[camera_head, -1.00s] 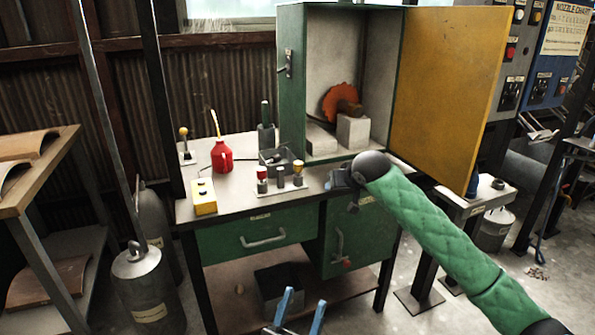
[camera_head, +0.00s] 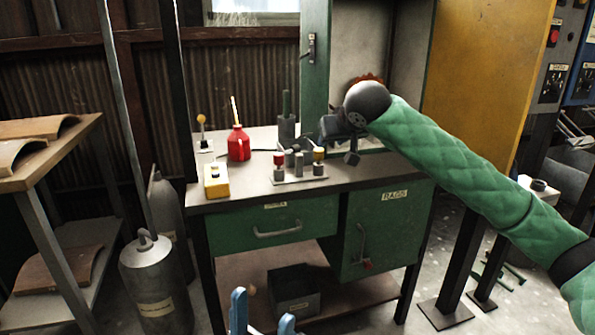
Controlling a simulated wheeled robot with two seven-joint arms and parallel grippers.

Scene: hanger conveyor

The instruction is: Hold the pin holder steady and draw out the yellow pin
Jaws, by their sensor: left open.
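The pin holder is a pale plate (camera_head: 298,179) with grey posts on the bench top. One post has a red cap (camera_head: 279,159), and the yellow pin (camera_head: 319,155) shows at the right-hand post. My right gripper (camera_head: 340,143) is dark and hangs just above and right of the yellow pin, at the end of the green-sleeved arm. Its fingers are small and partly merged with the background, so their opening and any contact are unclear. My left gripper (camera_head: 263,316) shows as two blue fingers at the bottom edge, apart and empty, in front of the bench.
A red oil can (camera_head: 238,145), a yellow box (camera_head: 216,180) and a yellow-knobbed lever (camera_head: 201,122) stand left on the bench. The green cabinet (camera_head: 316,60) rises behind, its yellow door (camera_head: 490,70) open.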

